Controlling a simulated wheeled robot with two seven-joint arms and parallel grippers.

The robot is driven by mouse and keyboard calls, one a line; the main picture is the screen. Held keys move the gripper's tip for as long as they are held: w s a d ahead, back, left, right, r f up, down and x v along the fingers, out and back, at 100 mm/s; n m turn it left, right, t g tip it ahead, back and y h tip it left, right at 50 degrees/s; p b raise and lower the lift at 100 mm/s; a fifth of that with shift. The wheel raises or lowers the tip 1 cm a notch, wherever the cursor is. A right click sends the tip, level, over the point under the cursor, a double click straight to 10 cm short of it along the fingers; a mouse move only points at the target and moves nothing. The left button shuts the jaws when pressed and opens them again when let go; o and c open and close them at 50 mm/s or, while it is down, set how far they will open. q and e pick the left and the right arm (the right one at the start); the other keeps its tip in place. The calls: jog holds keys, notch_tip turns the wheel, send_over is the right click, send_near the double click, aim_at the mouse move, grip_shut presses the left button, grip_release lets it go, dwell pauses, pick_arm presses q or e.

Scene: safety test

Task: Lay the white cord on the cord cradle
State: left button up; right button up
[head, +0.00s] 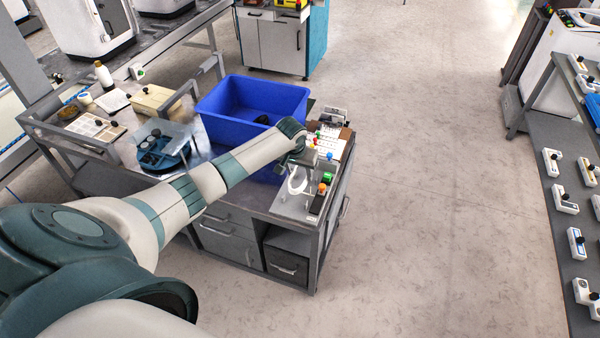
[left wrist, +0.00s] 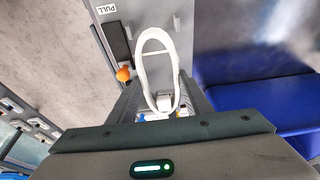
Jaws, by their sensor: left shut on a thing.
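My left gripper (head: 304,162) is over the near right corner of the bench, shut on the white cord. The white cord (head: 291,185) shows as a pale loop just below the gripper. In the left wrist view the cord (left wrist: 142,58) is a long loop reaching out from between the fingers of my left gripper (left wrist: 160,103), over a grey surface. I cannot tell whether the loop touches that surface. I cannot pick out the cord cradle with certainty in either view. My right gripper is not in view.
A large blue bin (head: 238,122) stands on the bench behind the gripper. Small coloured parts, including an orange knob (left wrist: 123,74), are close beside the cord. A round blue tray (head: 178,160) is at left. Open floor (head: 430,170) lies right of the bench.

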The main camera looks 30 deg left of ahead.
pick_arm(q)
notch_tip(320, 180, down, 2)
jog(key=shift+f+b, duration=0.15)
jog(key=shift+b, duration=0.9)
jog(key=shift+f+b, duration=0.6)
jog(key=shift+f, duration=1.5)
jog(key=o, duration=1.2)
jog(key=shift+o, duration=0.2)
